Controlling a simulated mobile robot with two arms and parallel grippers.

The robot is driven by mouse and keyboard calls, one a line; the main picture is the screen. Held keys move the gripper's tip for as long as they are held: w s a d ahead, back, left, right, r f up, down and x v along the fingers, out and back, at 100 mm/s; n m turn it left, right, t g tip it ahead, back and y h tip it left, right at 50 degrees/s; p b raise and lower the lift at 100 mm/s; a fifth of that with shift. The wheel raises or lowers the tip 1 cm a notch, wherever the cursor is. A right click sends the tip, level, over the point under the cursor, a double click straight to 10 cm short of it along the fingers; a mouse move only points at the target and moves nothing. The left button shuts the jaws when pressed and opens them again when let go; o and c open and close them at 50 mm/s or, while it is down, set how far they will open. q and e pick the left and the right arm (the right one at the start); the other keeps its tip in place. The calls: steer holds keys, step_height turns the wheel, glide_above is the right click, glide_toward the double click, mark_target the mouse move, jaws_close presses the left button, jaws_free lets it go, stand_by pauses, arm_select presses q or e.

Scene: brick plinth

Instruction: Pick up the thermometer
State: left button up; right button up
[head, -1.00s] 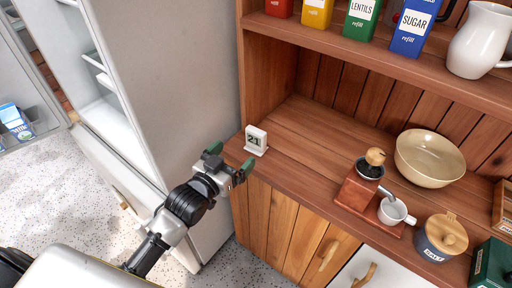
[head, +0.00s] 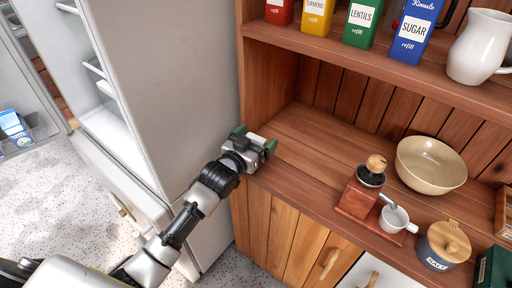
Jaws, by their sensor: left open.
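The thermometer (head: 257,137) is a small white block at the left end of the wooden counter. Only its top shows in the head view, since my left gripper hides its face. My left gripper (head: 254,141) is open, with one green-tipped finger on each side of the thermometer. I cannot tell whether the fingers touch it. My right gripper is not in view.
The wooden counter (head: 310,158) is clear just right of the thermometer. Farther right are a coffee grinder (head: 357,197), a white cup (head: 395,219), a bowl (head: 430,165) and a lidded jar (head: 436,255). A fridge (head: 185,90) stands left. A shelf (head: 345,55) with tins and a jug hangs above.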

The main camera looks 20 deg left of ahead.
arm_select(q)
steer(key=c, duration=1)
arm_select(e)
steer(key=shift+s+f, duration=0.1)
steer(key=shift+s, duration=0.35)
